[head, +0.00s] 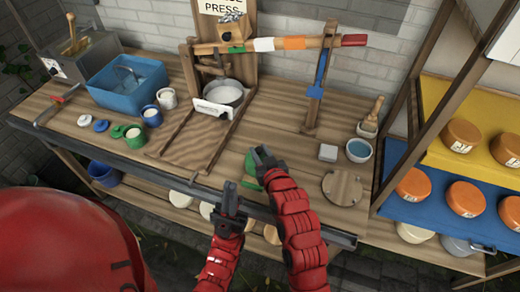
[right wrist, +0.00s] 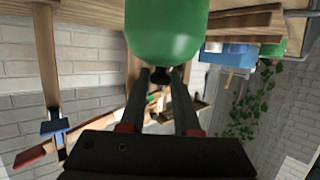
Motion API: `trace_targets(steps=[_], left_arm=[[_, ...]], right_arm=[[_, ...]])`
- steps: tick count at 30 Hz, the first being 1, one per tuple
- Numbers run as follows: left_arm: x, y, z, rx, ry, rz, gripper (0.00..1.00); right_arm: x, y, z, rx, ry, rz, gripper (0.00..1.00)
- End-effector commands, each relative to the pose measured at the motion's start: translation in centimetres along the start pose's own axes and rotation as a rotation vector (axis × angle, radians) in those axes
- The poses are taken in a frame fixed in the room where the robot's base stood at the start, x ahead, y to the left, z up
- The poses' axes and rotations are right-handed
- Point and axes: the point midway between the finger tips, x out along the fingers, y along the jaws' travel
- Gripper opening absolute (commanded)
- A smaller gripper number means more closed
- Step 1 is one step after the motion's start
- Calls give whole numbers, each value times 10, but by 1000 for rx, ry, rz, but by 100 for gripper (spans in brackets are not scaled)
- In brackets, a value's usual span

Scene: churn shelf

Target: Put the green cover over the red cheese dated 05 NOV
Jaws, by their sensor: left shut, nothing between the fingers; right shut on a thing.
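My right gripper (head: 262,155) is shut on the green cover (head: 250,164), above the front edge of the workbench. In the right wrist view the cover (right wrist: 165,30) is a smooth, rounded green shape at the fingertips (right wrist: 160,76). In the head view the gripper partly hides it. My left gripper (head: 229,197) is shut and empty, just below and left of the right one. Orange-red cheeses with pale labels stand on the right rack: on the yellow shelf (head: 461,135) and the blue shelf (head: 414,187). Their dates are too small to read.
A wooden press (head: 222,95) with a striped beam stands at the back. A blue tub (head: 127,85), cups and small lids are at the left. The rack's wooden post stands before the shelves.

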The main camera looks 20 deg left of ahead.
Motion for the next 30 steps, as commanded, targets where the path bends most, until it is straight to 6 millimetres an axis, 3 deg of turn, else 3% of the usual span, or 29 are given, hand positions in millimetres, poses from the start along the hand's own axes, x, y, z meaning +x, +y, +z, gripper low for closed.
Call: trace_targets(steps=[30], left_arm=[[-5,0,1,0,0,0,0]], right_arm=[[2,0,8,0,-1,0,0]])
